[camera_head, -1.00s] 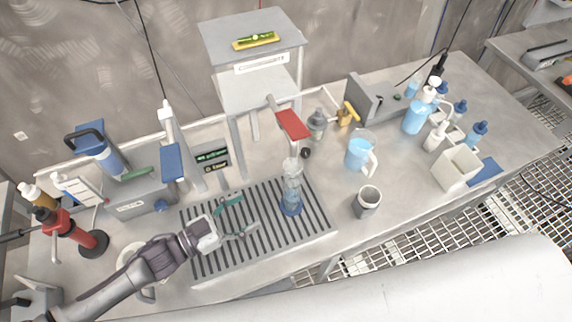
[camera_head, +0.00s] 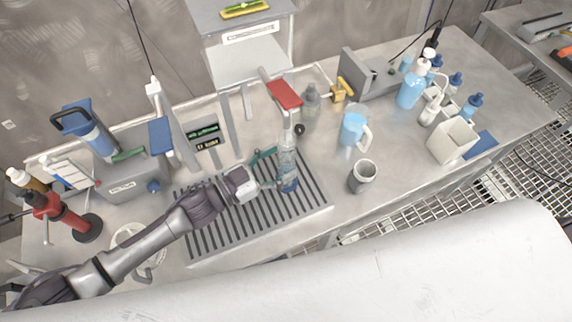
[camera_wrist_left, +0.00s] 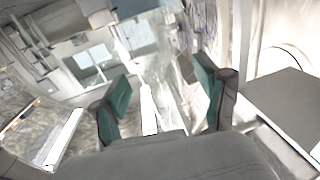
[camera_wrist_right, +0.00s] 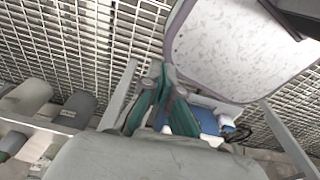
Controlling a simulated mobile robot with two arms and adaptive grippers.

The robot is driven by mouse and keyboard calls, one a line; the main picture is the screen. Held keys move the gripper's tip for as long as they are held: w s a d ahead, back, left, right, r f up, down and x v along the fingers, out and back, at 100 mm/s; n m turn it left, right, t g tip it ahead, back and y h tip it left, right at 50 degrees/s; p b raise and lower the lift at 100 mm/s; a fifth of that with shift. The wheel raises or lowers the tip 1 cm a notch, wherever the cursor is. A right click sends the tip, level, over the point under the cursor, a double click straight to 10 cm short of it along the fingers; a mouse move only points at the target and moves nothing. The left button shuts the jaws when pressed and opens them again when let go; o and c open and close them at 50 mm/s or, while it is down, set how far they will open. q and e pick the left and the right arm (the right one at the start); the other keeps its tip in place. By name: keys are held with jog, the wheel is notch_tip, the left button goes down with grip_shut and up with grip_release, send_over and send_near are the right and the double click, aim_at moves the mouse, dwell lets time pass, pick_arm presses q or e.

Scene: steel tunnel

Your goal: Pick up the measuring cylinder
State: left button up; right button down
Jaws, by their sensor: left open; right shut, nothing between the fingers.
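The measuring cylinder (camera_head: 287,168) is clear with a blue base. It stands upright on the slatted grey rack (camera_head: 225,238) in the head view. My left gripper (camera_head: 269,169) is open, just left of the cylinder, with its fingers reaching close to it. I cannot tell whether they touch or straddle it. In the left wrist view my left gripper (camera_wrist_left: 165,100) shows its two green-padded fingers apart; the clear cylinder cannot be made out surely there. My right gripper (camera_wrist_right: 157,85) is shut and empty in the right wrist view, over floor grating, away from the cylinder.
A red-topped stand (camera_head: 284,95) rises behind the cylinder. A grey cup (camera_head: 362,177) and a blue-filled jug (camera_head: 353,130) stand to its right. A white vessel (camera_head: 128,238) is partly behind my left arm. The bench between rack and grey cup is clear.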

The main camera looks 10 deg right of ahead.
pick_arm(q)
jog(key=shift+x, duration=0.75)
jog(key=shift+w+d+f, duration=0.1)
jog(key=shift+w+d, duration=0.1)
jog(key=shift+d, duration=0.2)
jog(key=shift+s+a, duration=0.1)
pick_arm(e)
jog(key=shift+s+f, duration=0.2)
jog(key=shift+s, duration=0.25)
jog(key=shift+s+f, duration=0.2)
jog(key=shift+s, duration=0.25)
pick_arm(q)
jog(key=shift+c, duration=1.4)
jog(key=c, duration=1)
jog(key=shift+c, duration=0.2)
pick_arm(e)
jog(key=shift+w, duration=0.25)
jog(key=shift+d, duration=0.1)
